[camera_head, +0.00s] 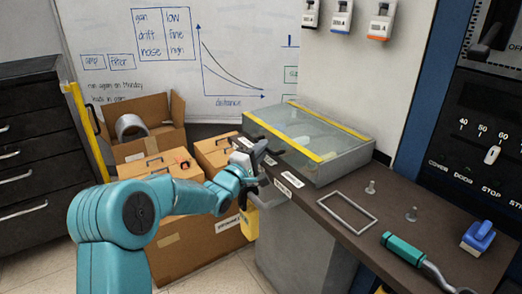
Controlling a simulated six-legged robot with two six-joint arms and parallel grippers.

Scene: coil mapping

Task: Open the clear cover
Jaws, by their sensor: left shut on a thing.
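The clear cover (312,134) is a see-through lid with yellow strips along its edges, on a low grey box at the back of the dark bench. It lies flat and looks closed. My left gripper (253,157) is at the front left corner of the box, low by the bench edge. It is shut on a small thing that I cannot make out. A yellow tag or lock (250,221) hangs just below it; I cannot tell whether it is held.
A grey wire frame (346,214), two small pegs, a teal-handled tool (403,250) and a blue-handled block (478,237) are on the bench's right. Cardboard boxes (165,160) stand left of the bench. A control panel (475,150) is at right.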

